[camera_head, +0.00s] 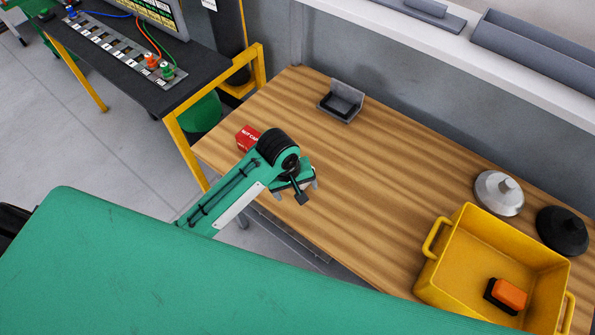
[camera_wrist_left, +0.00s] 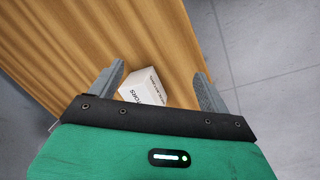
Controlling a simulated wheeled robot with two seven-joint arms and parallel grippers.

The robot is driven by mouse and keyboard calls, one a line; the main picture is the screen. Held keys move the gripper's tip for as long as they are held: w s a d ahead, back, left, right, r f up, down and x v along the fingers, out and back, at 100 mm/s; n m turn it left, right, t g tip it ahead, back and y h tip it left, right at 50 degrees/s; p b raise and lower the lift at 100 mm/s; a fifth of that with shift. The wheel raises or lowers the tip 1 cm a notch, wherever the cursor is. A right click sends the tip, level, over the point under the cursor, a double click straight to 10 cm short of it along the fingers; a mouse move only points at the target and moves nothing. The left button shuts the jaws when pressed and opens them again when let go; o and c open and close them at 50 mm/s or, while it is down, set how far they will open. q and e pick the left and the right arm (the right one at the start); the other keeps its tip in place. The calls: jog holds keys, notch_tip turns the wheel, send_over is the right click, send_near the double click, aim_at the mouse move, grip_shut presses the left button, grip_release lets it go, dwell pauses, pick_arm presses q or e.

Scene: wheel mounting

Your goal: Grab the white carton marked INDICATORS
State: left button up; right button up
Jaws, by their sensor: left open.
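The white carton (camera_wrist_left: 143,88) shows in the left wrist view, lying on the wooden table (camera_wrist_left: 75,35) close to its edge. Dark lettering ending in "TORS" is readable on it. My left gripper (camera_wrist_left: 157,70) is open, with one finger on each side of the carton in the picture. I cannot tell how far above it the fingers are, and I see no grip on it. In the head view, my left gripper (camera_head: 295,186) is over the table's front part, and the carton is hidden there behind my arm and gripper. My right gripper is not in view.
A red carton (camera_head: 246,138) lies just behind my left arm. A yellow crate (camera_head: 440,270) with an orange-and-black block (camera_head: 510,294), a silver lamp-like part (camera_head: 498,196) and a black one (camera_head: 562,232) occupy the right end.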

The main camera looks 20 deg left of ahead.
pick_arm(q)
jog(key=w+a+r+n, duration=0.1)
jog(key=w+n, duration=0.1)
jog(key=w, duration=0.1)
jog(key=w+a+r+n+y, duration=0.1)
jog(key=w+n, duration=0.1)
jog(key=w, duration=0.2)
jog(key=w+a+r+n+g, duration=0.1)
jog(key=w+n, duration=0.1)
jog(key=w, duration=0.1)
jog(key=shift+w+r+y, duration=0.3)
jog(key=shift+y, duration=0.1)
jog(key=shift+w+a+n, duration=0.1)
jog(key=shift+n, duration=0.2)
notch_tip(320, 180, down, 8)
jog(key=shift+f+p, duration=0.15)
jog(key=shift+p, duration=0.55)
jog(key=shift+f+p, duration=0.45)
jog(key=shift+f, duration=0.15)
jog(key=f+p, duration=0.1)
jog(key=f, duration=0.3)
jog(key=shift+d, duration=0.2)
jog(key=c, duration=1.2)
